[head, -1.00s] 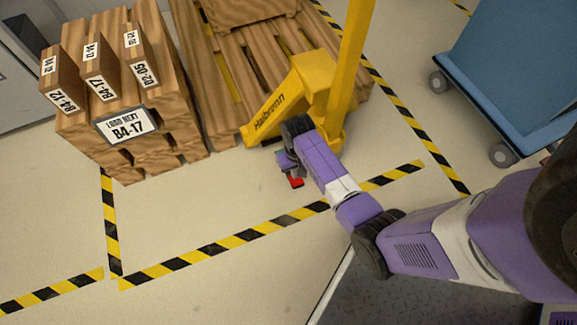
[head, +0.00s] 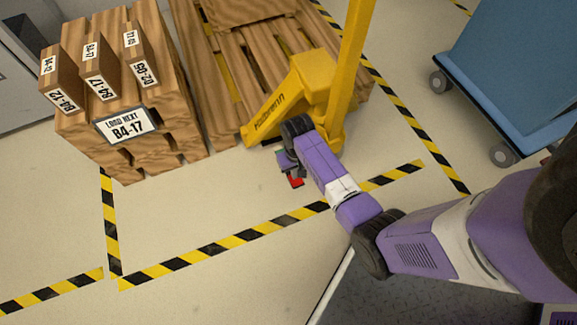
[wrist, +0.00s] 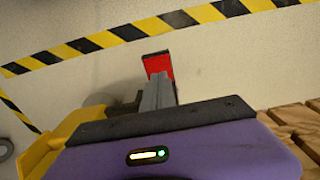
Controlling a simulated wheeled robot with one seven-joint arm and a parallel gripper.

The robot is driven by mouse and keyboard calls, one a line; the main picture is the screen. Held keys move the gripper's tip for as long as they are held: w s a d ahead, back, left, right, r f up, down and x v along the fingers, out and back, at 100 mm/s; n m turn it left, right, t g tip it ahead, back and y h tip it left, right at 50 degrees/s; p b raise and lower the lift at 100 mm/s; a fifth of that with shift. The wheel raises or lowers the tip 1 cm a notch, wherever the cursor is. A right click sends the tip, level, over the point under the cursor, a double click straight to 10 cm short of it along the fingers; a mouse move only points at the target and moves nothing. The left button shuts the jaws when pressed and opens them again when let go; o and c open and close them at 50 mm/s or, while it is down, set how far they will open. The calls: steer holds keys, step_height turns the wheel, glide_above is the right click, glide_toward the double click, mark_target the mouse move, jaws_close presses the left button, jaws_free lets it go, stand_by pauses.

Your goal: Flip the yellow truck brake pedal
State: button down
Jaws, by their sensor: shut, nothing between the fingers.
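The yellow pallet truck (head: 312,85) stands at the top middle of the head view, with its tall yellow mast rising to the right. A red pedal (head: 296,182) with a dark edge shows low beside my gripper, over the pale floor. In the wrist view the red pedal (wrist: 158,66) is just beyond my fingertips, and part of the truck's yellow body (wrist: 42,152) is at lower left. My gripper (wrist: 157,84) is shut and empty, its grey fingers overlapping the pedal's lower part in the picture. I cannot tell whether they touch it. The pedal's mount is mostly hidden.
A wooden pallet (head: 222,95) lies beside the truck. A pallet stack (head: 165,110) with labelled blocks stands at left. A blue cart (head: 510,75) is at upper right. Black-and-yellow tape (head: 205,250) crosses the floor. The floor left of my gripper is clear.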

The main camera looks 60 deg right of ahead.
steer(key=shift+f+b, duration=0.55)
steer(key=shift+f, duration=0.45)
stand_by(0.4)
step_height(320, 180, up, 7)
steer(key=p, duration=0.8)
stand_by(0.3)
stand_by(0.5)
